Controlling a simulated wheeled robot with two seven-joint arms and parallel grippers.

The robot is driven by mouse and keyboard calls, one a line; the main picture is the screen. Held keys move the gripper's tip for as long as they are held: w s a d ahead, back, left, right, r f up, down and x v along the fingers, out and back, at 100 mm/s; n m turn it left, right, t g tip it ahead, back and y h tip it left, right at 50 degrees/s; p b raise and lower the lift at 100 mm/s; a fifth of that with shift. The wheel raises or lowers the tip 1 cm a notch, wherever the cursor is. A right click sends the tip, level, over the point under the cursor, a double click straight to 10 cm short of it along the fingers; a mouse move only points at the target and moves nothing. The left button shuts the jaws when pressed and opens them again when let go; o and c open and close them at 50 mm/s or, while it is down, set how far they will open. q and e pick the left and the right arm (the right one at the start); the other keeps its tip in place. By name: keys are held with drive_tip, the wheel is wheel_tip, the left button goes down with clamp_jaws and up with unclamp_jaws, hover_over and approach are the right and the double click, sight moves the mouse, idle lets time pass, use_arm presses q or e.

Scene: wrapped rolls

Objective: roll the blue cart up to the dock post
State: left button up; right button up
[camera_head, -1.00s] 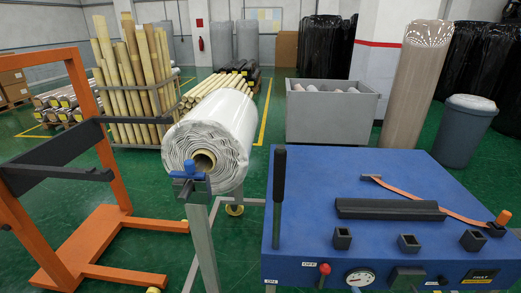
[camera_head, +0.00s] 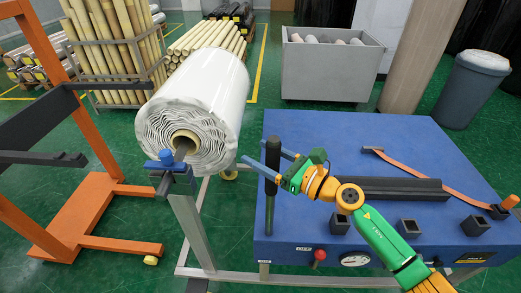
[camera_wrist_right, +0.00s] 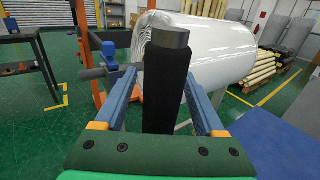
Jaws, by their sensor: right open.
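The blue cart (camera_head: 330,135) has a flat blue top with a control panel on its front. A black upright handle (camera_head: 270,205) stands at its left front corner. My right gripper (camera_head: 274,158) is open at the upper part of this handle. In the right wrist view, the black handle (camera_wrist_right: 166,95) with its grey cap stands between the two blue fingers, with a gap visible on both sides. A grey post with a blue clamp (camera_head: 167,160) stands left of the cart; I cannot tell whether it is the dock post. My left gripper is not in view.
A large white wrapped roll (camera_head: 200,100) lies on a stand left of the cart. An orange frame (camera_head: 85,215) with dark arms stands at the far left. A grey bin (camera_head: 325,70) and a blue-grey barrel (camera_head: 470,90) stand behind the cart. Green floor lies between them.

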drive_tip(key=shift+w+f, duration=0.1)
drive_tip(key=shift+w, duration=0.05)
clamp_jaws()
